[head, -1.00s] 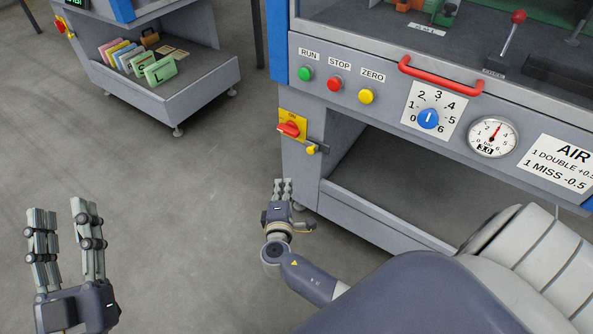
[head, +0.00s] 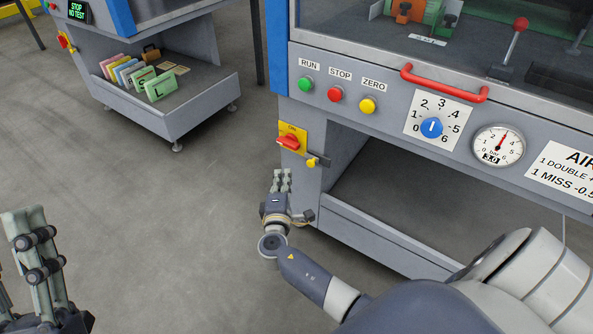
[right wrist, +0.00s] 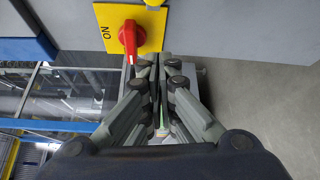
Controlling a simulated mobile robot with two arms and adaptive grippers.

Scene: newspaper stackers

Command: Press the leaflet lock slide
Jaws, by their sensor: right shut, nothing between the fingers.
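On the near machine's left front post is a yellow plate with a red rotary switch (head: 289,142). Just below it, a dark slide with a small yellow knob (head: 312,162) sticks out; I cannot tell for sure whether this is the leaflet lock slide. My right gripper (head: 281,174) is shut and empty, fingers upward, a little below the switch and knob. In the right wrist view its fingertips (right wrist: 159,58) are together beside the red switch (right wrist: 130,38). My left gripper (head: 22,222) is partly cut off at the lower left, its fingers apart and empty.
The machine front carries green, red and yellow buttons (head: 368,105), a blue dial (head: 431,127), a gauge (head: 498,145) and a red handle (head: 444,84). An open bay lies beneath. Another machine's shelf (head: 167,123) holds coloured leaflets at the back left. The floor between is clear.

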